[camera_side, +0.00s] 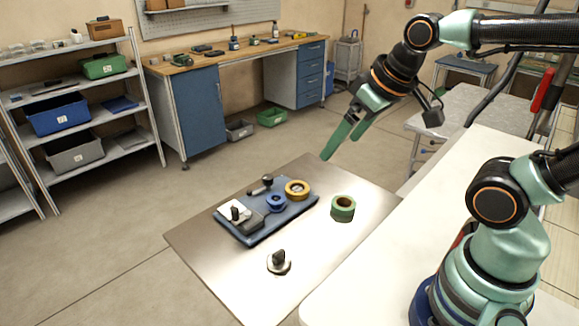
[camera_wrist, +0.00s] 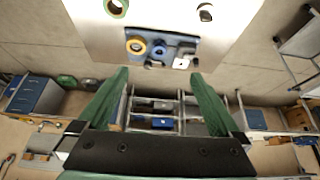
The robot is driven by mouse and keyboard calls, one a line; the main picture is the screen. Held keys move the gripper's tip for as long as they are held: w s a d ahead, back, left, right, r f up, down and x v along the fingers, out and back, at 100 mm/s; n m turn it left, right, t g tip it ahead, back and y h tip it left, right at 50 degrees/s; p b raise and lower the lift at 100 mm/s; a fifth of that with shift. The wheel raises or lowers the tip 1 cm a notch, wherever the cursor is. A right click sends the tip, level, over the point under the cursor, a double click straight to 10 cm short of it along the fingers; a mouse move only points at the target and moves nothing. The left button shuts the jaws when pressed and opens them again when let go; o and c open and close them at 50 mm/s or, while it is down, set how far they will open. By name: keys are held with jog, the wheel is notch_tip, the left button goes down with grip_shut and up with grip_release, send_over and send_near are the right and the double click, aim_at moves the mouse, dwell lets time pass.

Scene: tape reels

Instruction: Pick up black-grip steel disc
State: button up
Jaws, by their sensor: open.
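The steel disc with a black grip (camera_side: 279,261) lies flat on the near part of the metal table, its grip standing up. In the wrist view the disc (camera_wrist: 205,13) shows at the top right, partly blending with the pale table. My gripper (camera_side: 340,143) is raised above the far right edge of the table, well away from the disc and empty. In the wrist view its two green fingers (camera_wrist: 163,85) are spread apart with nothing between them.
A blue tray (camera_side: 262,232) on the table holds a yellow tape reel (camera_side: 297,189), a blue reel (camera_side: 276,202) and dark-handled items. A green tape reel (camera_side: 343,208) stands right of the tray. Bare table (camera_side: 225,270) surrounds the disc.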

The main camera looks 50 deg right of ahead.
jog(key=w+a+f+n+g, duration=0.3)
jog(key=w+a+f+n, duration=0.15)
jog(key=n, duration=0.35)
jog(key=n+g, duration=0.3)
jog(key=n, duration=0.7)
send_over(278, 252)
notch_tip(278, 252, down, 9)
notch_tip(278, 252, down, 12)
jog(key=shift+r, duration=0.25)
grip_shut()
